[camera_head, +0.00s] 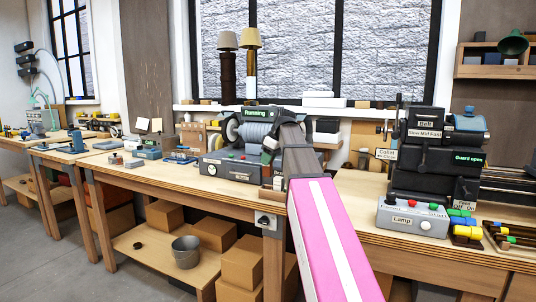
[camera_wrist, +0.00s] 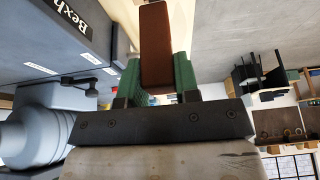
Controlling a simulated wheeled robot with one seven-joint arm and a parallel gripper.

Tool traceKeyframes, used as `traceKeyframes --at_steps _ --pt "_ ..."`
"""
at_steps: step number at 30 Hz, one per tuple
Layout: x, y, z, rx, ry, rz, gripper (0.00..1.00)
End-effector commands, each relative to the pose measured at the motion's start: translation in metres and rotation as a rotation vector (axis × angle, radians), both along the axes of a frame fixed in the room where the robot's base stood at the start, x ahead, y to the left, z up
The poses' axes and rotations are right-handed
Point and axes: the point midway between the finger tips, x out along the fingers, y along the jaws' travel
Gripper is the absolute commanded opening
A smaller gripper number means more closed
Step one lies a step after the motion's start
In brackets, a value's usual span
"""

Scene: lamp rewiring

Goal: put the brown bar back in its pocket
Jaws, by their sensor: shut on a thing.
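The brown bar (camera_wrist: 156,45) is in the wrist view, held between the two green fingers of my gripper (camera_wrist: 157,78). The bar sticks out past the fingertips toward the top of the picture. In the head view my pink arm reaches over the bench toward the machine marked "Running". The arm's end hides most of the gripper there, and I cannot make out the bar. I cannot pick out the bar's pocket for certain in either view.
The "Running" machine (camera_head: 232,167) stands on the wooden bench (camera_head: 185,183). A lathe-like machine (camera_head: 425,160), a "Lamp" box (camera_head: 410,219) and coloured blocks (camera_head: 465,231) are at the right. Two lamps (camera_head: 250,68) stand on the sill. A grey bucket (camera_head: 186,253) sits below.

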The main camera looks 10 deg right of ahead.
Motion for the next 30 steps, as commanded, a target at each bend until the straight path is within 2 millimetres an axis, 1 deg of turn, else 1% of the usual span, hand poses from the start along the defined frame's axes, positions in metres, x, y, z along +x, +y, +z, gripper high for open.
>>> traceKeyframes --at_steps 1,7,17,30 --pt "-0.001 0.000 -0.007 0.000 0.001 0.000 0.00" --pt "-0.001 0.000 -0.030 0.001 0.001 -0.001 0.00" --pt "0.000 0.000 -0.043 0.000 -0.001 0.000 0.00" --pt "0.000 0.000 -0.073 0.000 0.000 0.000 0.00"
